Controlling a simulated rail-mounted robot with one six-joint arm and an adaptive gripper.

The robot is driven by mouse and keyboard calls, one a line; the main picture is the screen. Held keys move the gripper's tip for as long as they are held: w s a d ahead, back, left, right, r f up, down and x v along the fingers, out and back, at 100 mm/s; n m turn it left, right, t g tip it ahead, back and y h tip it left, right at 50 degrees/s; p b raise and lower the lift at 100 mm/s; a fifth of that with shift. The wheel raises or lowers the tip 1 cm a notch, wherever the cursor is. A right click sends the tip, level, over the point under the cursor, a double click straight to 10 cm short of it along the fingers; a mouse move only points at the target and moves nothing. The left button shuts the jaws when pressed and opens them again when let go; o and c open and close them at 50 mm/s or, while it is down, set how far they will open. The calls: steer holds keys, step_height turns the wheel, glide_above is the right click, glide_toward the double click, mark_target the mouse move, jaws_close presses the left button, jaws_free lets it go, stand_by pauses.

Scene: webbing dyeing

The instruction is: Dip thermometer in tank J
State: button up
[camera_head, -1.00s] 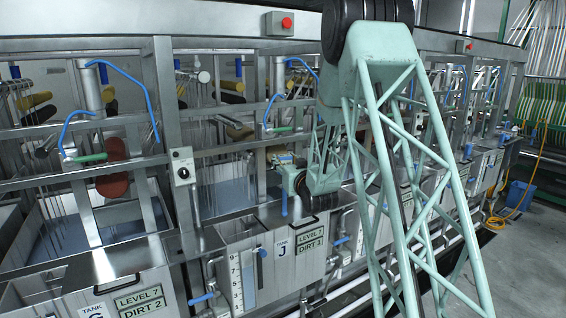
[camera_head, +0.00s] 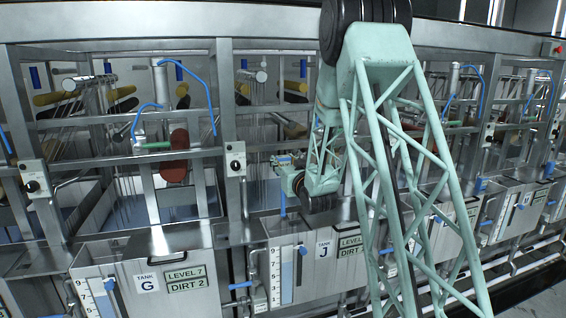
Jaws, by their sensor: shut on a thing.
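Tank J (camera_head: 325,277) is a steel tank with a "J" label, a "LEVEL 7" sign and a "DIRT 2" sign partly hidden by my arm. A level gauge with numbers is on its left front. My gripper (camera_head: 283,163) is small in the view and shut on a thin blue upright thing, which looks like the thermometer (camera_head: 283,203). It hangs below the gripper, and its lower end shows just above the left part of tank J's front rim. I cannot tell whether it is in front of the rim or over the opening.
Tank G (camera_head: 150,300), marked level 7 and dirt 2, stands to the left. A steel frame with posts (camera_head: 236,180), rails, blue hoses (camera_head: 200,95) and rollers rises above the tanks. More tanks (camera_head: 508,210) run to the right. Some floor is clear at lower right.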

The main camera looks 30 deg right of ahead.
mark_target(284, 210)
steer(key=shift+f, duration=0.15)
stand_by(0.3)
steer(key=shift+f+p, duration=0.4)
steer(key=shift+f, duration=1.3)
step_height(284, 210, down, 18)
steer(key=b, duration=1.9)
steer(key=shift+f, duration=0.1)
stand_by(2.0)
